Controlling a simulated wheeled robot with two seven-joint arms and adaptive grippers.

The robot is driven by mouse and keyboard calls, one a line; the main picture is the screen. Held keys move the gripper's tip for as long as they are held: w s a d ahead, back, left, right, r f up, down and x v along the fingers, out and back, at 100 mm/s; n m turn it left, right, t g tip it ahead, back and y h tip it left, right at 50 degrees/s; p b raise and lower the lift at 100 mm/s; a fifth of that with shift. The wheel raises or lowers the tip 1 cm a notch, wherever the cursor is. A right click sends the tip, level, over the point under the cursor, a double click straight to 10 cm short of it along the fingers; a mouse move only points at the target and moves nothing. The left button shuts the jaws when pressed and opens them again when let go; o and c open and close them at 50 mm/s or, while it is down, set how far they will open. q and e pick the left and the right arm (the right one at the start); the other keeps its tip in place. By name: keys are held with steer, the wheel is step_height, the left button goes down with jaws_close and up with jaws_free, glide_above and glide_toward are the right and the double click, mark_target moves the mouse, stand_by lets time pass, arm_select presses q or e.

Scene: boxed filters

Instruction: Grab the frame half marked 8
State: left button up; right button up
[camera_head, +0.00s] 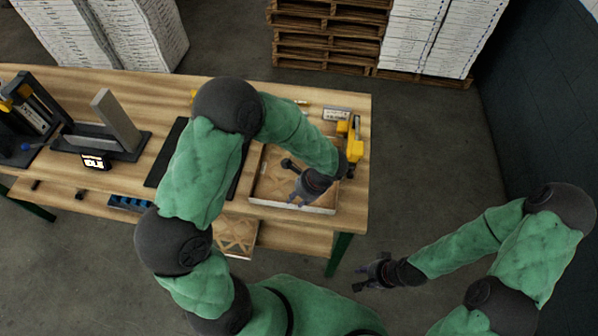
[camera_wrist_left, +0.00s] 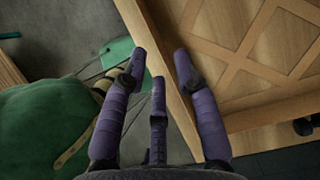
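A shallow frame (camera_head: 318,209) with a pale rim and a wooden lattice inside lies at the right end of the table. No mark 8 can be read on it. My left gripper (camera_head: 299,194) is over its front part. In the left wrist view, the fingers of this gripper (camera_wrist_left: 158,70) are spread, with the wooden rim (camera_wrist_left: 172,95) running between them and the lattice (camera_wrist_left: 265,45) to the right. Whether they touch the rim I cannot tell. My right gripper (camera_head: 367,277) hangs empty off the table's right side; its fingers look apart.
A second lattice piece (camera_head: 237,234) lies on the lower shelf. A dark stand with a grey plate (camera_head: 117,120) and a small display (camera_head: 95,161) are further left. Floor to the right is clear.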

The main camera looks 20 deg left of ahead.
arm_select(q)
steer(key=x, duration=0.5)
steer(key=shift+f+b, duration=0.15)
steer(key=shift+b, duration=0.15)
jaws_close()
